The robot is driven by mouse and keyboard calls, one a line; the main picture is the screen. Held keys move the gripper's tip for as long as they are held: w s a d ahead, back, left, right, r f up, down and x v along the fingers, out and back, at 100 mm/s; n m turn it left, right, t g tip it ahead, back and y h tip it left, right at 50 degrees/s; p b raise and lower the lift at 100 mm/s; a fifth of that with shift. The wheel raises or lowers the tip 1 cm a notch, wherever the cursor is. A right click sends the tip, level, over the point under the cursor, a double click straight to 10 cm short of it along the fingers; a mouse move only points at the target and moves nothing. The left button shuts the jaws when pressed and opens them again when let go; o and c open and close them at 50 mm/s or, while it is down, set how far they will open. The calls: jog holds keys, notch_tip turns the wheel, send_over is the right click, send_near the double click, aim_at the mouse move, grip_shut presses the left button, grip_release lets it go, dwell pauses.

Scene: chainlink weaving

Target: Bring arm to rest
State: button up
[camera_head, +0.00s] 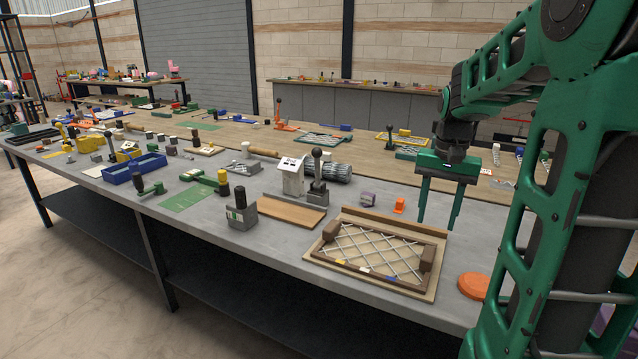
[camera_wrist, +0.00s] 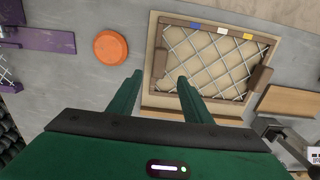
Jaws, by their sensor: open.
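My gripper (camera_head: 438,204) is green, open and empty. In the head view it hangs fingers down above the right part of the workbench (camera_head: 207,222), behind and right of the weaving frame (camera_head: 378,279). The frame is brown wood on a tan board, with crossed metal wires strung inside it. In the wrist view my gripper's two fingers (camera_wrist: 160,82) point toward the frame (camera_wrist: 213,61), apart from each other with nothing between them. One finger overlaps the frame's near edge in that view. My green arm reaches in from the right.
An orange disc (camera_head: 473,285) lies right of the frame. A lever device (camera_head: 317,180), a wooden board (camera_head: 290,211) and a small orange part (camera_head: 399,205) stand near it. A blue tray (camera_head: 134,168) and several tools crowd the left. A purple rack (camera_wrist: 38,40) shows in the wrist view.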

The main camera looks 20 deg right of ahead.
jog(key=s+a+f+n, duration=0.2)
jog(key=s+a, duration=0.3)
jog(key=s, duration=0.4)
jog(key=s+a+f+n, duration=0.2)
jog(key=s+a, duration=0.4)
jog(key=s, duration=0.3)
jog(key=shift+a+f, duration=0.25)
jog(key=shift+f, duration=0.65)
jog(key=shift+w+f, duration=0.25)
jog(key=shift+w, duration=0.35)
